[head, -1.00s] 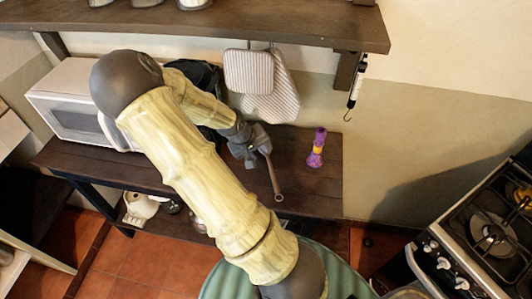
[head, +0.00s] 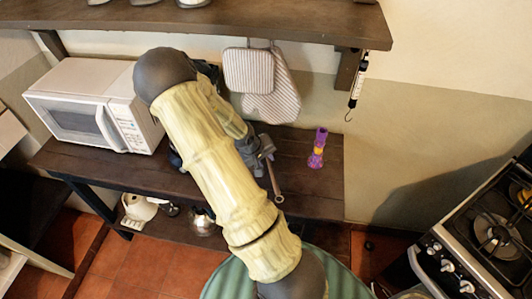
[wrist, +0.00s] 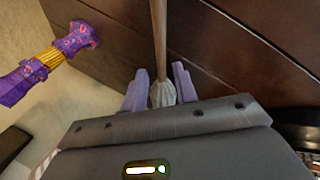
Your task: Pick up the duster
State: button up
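The duster (wrist: 160,40) has a thin brown wooden handle and a pale grey tufted part. In the wrist view the handle runs up from the gripper over dark wooden boards, and the tuft sits between the two lilac fingers. My gripper (wrist: 161,82) straddles the tuft with little or no gap; whether it presses on it cannot be told. In the head view the duster's handle (head: 274,182) lies at the front right of the dark table, its end at the front edge. My gripper (head: 263,150) is low at its far end, partly hidden by my arm.
A white microwave (head: 95,105) is at left. Oven mitts (head: 270,90) hang behind. A shelf (head: 215,22) overhangs; a stove (head: 480,240) is at right.

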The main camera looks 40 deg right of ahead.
aim_at(269, 165)
jog(key=b+x, duration=0.1)
jog(key=x, duration=0.3)
jog(key=shift+f, duration=0.3)
grip_shut()
